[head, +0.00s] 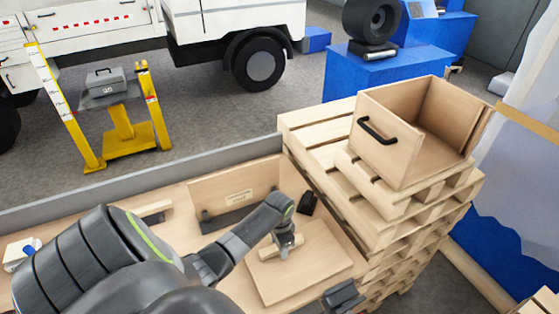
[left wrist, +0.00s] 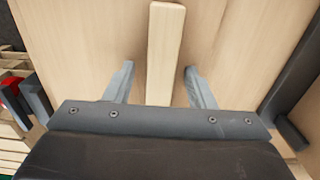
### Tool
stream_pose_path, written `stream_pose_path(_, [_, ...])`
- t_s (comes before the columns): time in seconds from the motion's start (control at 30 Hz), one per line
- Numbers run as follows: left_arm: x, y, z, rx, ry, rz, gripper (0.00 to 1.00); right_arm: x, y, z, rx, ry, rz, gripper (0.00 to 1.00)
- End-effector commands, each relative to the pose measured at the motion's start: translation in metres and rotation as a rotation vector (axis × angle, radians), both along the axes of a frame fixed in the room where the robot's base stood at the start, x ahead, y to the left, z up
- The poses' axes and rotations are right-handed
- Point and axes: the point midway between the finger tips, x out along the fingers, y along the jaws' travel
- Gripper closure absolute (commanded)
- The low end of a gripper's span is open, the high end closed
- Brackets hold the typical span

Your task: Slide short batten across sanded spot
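A short pale batten (left wrist: 164,50) lies in the left wrist view, its near end between the two fingers of my left gripper (left wrist: 160,88). The fingers are apart, with a gap on each side of the batten. In the head view my left gripper (head: 287,250) points down over a square wooden board (head: 310,268), and it hides most of the batten there. No sanded spot can be told apart on the pale wood. A dark part at the bottom, apparently my right gripper (head: 343,297), is beside the board's near right edge; its fingers are unclear.
A raised wooden panel (head: 235,190) stands behind the board, with a small black object (head: 308,203) near its right end. Stacked pallets (head: 325,145) carrying an open wooden drawer box (head: 385,150) rise close at the right. Another wood strip (head: 155,208) lies at the left.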

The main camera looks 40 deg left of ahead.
Motion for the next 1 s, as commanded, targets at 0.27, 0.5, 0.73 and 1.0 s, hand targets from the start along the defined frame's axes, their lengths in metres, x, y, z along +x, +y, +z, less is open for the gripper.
stream_pose_path(0.27, [0.000,0.000,0.006,0.000,-0.001,0.000,0.50,0.000,0.002,0.000,0.002,0.000,-0.001,0.24])
stream_pose_path(0.5, [0.001,0.001,0.044,0.003,-0.004,-0.001,0.50,0.000,0.002,0.000,0.002,0.000,-0.001,0.24])
stream_pose_path(0.73, [0.001,0.000,0.091,0.002,-0.004,-0.002,0.50,0.000,0.002,0.000,0.003,0.000,-0.001,0.24])
stream_pose_path(1.0, [0.000,0.000,0.118,0.001,0.000,-0.001,0.50,0.000,0.002,0.000,0.003,0.000,-0.001,0.24])
